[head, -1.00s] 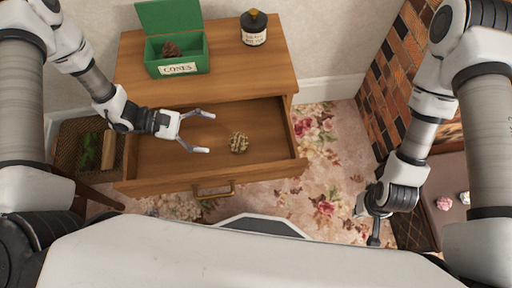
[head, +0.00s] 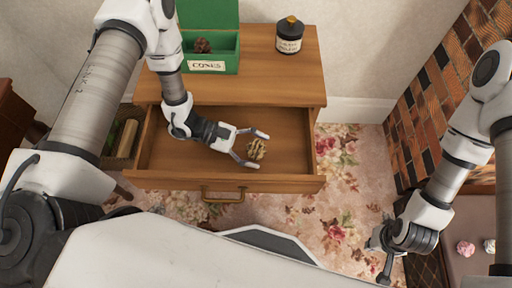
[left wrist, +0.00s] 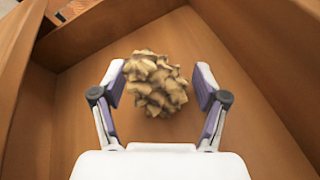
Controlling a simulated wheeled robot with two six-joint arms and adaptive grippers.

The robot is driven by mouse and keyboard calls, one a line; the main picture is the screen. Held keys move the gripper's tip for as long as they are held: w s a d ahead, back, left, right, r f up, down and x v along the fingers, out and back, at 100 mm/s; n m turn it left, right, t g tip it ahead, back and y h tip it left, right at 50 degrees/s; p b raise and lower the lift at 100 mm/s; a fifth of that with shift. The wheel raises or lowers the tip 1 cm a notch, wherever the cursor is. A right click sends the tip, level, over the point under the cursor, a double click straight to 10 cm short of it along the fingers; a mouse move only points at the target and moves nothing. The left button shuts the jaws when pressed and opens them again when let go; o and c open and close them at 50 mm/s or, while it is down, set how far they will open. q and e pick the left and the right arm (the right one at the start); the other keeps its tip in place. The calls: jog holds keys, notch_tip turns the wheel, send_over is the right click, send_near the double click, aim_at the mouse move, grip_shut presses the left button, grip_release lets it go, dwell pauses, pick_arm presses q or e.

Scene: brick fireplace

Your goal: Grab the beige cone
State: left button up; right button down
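The beige cone (head: 256,149) lies on the floor of the open wooden drawer (head: 165,171). My left gripper (head: 261,150) is inside the drawer, open, with its fingers on either side of the cone. In the left wrist view the cone (left wrist: 156,84) sits between the two fingertips (left wrist: 158,86), with a gap to the right finger; it is close to the left finger, and I cannot tell whether they touch. My right gripper (head: 386,268) hangs low at the right, and its fingers are not clear.
A green box labelled "CONES" (head: 225,60) with a dark cone (head: 203,46) in it stands on the cabinet top (head: 262,85). A black bottle (head: 289,37) stands to its right.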

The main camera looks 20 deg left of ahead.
pick_arm(q)
jog(key=c, duration=0.6)
